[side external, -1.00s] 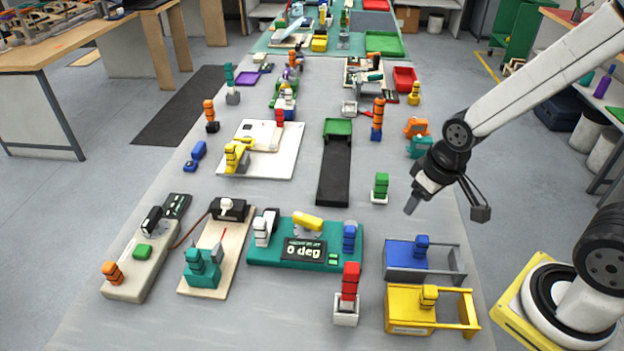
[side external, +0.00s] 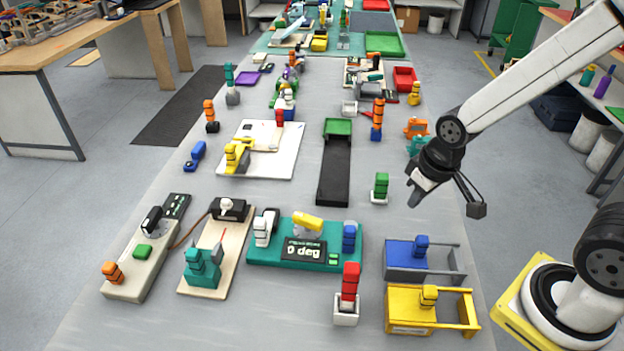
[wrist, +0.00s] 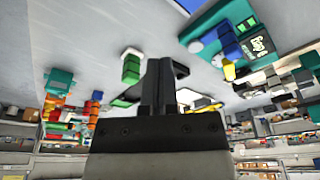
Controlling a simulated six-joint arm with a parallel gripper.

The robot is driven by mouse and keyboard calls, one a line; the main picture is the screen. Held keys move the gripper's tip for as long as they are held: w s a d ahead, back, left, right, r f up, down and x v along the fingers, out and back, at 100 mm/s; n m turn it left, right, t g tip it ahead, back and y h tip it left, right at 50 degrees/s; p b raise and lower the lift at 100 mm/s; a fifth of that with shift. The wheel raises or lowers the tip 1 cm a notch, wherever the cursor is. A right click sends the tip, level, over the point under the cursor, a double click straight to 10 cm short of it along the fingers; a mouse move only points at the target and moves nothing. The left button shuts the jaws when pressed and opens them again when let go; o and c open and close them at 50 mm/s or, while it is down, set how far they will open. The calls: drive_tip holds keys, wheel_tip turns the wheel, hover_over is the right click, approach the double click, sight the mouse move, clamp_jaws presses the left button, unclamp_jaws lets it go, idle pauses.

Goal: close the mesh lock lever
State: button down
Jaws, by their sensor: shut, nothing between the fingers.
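My gripper (side external: 415,198) is shut and empty, held in the air right of the green upright block (side external: 380,187) in the side view. In the wrist view its closed fingers (wrist: 158,85) stand in the middle, with the green block (wrist: 131,68) just left of them. I cannot tell which part is the mesh lock lever. The teal flap panel (side external: 263,258) lies front of centre, well apart from my gripper. It carries a display (side external: 304,249), a yellow flap piece (side external: 307,224), a white lever (side external: 264,228) and a blue upright handle (side external: 349,238).
A blue drawer unit (side external: 405,259) and a yellow one (side external: 410,310) stand at the front right. A red handle (side external: 350,281) stands beside them. A black track (side external: 335,175) and a white board (side external: 280,165) lie further back.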

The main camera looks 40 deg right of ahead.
drive_tip(key=w+a+r+n+g, duration=0.1)
drive_tip(key=w+a+n+g, duration=0.25)
drive_tip(key=w+a, duration=0.45)
drive_tip(key=n+g+h, duration=0.2)
drive_tip(key=n+h, duration=0.1)
drive_tip(key=n, duration=0.2)
approach(343, 248)
drive_tip(key=w+a+r, duration=0.3)
drive_tip(key=w+r, duration=0.1)
drive_tip(key=w, duration=0.1)
drive_tip(key=shift+a+r, duration=0.2)
drive_tip(key=shift+a, duration=0.3)
drive_tip(key=shift+s+f, duration=0.1)
drive_tip(key=x, duration=0.7)
drive_tip(key=d+x, duration=0.1)
drive_tip(key=x, duration=0.2)
drive_tip(key=shift+s, duration=0.4)
drive_tip(key=shift+s+d, duration=1)
